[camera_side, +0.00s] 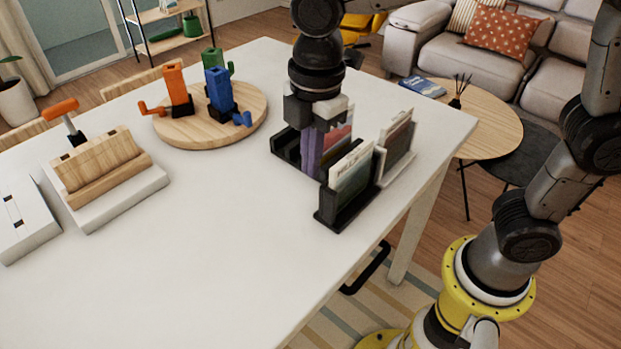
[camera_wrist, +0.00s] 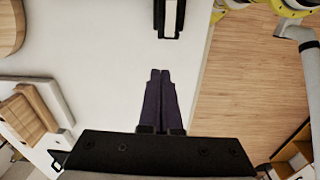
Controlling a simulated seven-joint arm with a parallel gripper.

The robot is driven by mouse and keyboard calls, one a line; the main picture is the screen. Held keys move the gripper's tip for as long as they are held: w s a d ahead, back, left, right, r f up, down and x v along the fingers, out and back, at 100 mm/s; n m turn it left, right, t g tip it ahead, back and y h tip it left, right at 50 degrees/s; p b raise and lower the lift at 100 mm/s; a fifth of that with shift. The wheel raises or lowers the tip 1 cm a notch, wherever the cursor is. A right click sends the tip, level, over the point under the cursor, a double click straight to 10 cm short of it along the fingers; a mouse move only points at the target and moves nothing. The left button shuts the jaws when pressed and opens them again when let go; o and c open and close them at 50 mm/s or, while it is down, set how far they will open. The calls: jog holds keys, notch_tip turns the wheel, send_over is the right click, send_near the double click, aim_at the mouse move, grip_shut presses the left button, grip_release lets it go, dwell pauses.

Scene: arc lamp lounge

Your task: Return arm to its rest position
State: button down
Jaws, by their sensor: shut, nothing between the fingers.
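My gripper (camera_side: 311,172) hangs pointing down over the right part of the white table (camera_side: 190,255), among the card holders in the side view. Its two long purple fingers are together with nothing between them. In the wrist view the closed fingers (camera_wrist: 160,75) show against the bare white tabletop. How high the fingertips are above the table I cannot tell. The fingers hide part of a black holder (camera_side: 284,146) behind them in the side view.
A black holder (camera_side: 328,218) with upright cards stands close right of my fingers; a pale holder (camera_side: 399,165) with cards is behind it. A round wooden board (camera_side: 190,140) with coloured pieces and a wooden block (camera_side: 98,165) stand left. The table's front middle is clear.

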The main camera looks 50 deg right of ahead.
jog(key=s+d+r+m+t, duration=0.1)
jog(key=s+d+r+m, duration=0.2)
jog(key=d, duration=0.4)
jog(key=s+d+f+m+t, duration=0.2)
jog(key=s+d+m+t, duration=0.2)
jog(key=s+d+m, duration=0.5)
jog(key=s+m, duration=0.1)
jog(key=m, duration=0.4)
jog(key=shift+s+d+f, duration=0.15)
jog(key=shift+s+f, duration=0.05)
jog(key=shift+s, duration=0.1)
